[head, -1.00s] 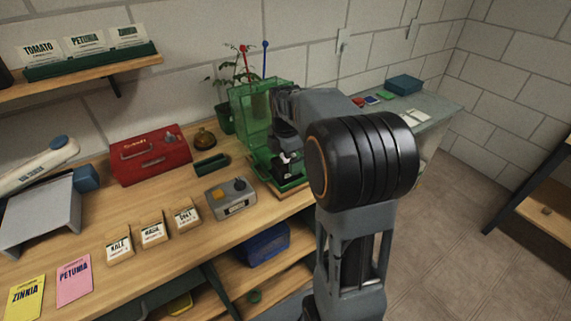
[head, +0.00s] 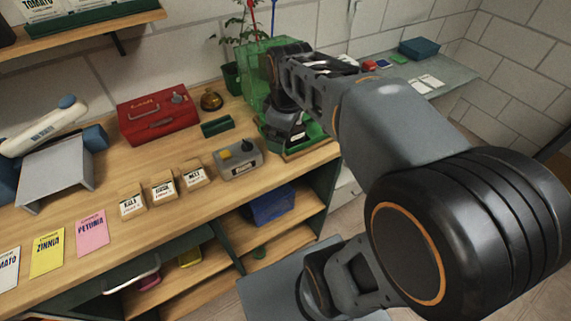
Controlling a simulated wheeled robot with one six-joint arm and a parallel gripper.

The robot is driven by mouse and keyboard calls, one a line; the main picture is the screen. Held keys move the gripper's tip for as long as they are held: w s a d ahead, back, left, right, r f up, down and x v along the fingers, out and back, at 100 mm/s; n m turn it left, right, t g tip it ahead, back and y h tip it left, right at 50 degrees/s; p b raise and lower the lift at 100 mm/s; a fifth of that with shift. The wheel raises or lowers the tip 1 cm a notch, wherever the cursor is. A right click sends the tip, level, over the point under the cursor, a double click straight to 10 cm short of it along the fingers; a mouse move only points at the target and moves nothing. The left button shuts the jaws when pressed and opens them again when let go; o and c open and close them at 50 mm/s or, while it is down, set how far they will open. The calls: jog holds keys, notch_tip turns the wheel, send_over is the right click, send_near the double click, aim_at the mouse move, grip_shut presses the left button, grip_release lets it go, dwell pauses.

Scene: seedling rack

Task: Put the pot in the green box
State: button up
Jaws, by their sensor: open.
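A translucent green box (head: 250,56) stands on a wooden board at the right end of the workbench. My gripper (head: 284,140) points down at its front right side, low over the board; the jaws are open. My arm and gripper hide much of the box, and I cannot tell whether the gripper is inside it or in front. A dark green pot (head: 231,76) with a leafy plant stands behind the box's left side, partly hidden. I see no pot between the jaws; the fingertips are small and dark here.
A red toolbox (head: 158,116), a small brown round object (head: 211,99), a dark green tray (head: 216,126) and a grey box with knobs (head: 237,160) stand left of my gripper. Several seed packets (head: 92,233) lie along the front. A blue bin (head: 270,205) sits on the shelf below.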

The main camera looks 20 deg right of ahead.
jog(key=s+a+f+m+t, duration=0.1)
jog(key=s+a+f+m, duration=0.2)
jog(key=s+f+m, duration=0.2)
jog(key=s+m, duration=0.2)
jog(key=m, duration=0.1)
jog(key=shift+s+a+f+m+t, duration=0.2)
jog(key=shift+s+m+t, duration=0.1)
jog(key=shift+m, duration=0.1)
jog(key=shift+r, duration=0.1)
notch_tip(320, 180, up, 3)
jog(key=shift+f+p, duration=0.2)
jog(key=shift+p, duration=0.95)
jog(key=shift+c, duration=0.5)
